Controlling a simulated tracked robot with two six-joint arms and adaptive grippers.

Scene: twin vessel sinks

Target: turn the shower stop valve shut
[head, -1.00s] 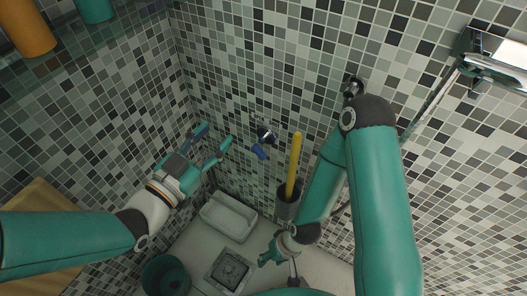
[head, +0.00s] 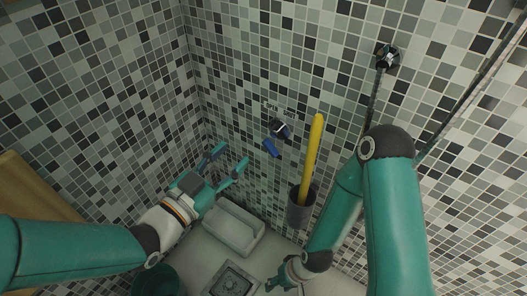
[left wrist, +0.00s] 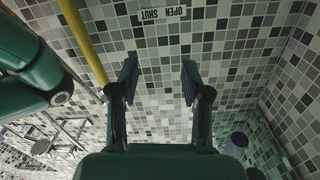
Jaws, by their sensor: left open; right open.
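The shower stop valve has a dark, shiny body (head: 280,129) on the tiled wall and a blue lever (head: 271,148) pointing down and left from it. My left gripper (head: 230,157) is open and empty, left of the lever and apart from it in the head view. In the left wrist view its two fingers (left wrist: 159,65) are spread with only tiles between them. An upside-down OPEN SHUT label (left wrist: 163,14) is at the top there; the valve is not visible in that view. My right gripper (head: 272,285) is low near the bottom edge, partly hidden, and open.
A yellow handle (head: 312,150) stands in a grey holder (head: 300,208) right of the valve. A white tray (head: 234,228), a floor drain (head: 231,280) and a green bin (head: 158,281) are below. A black wall fitting (head: 386,57) with a hose is at upper right.

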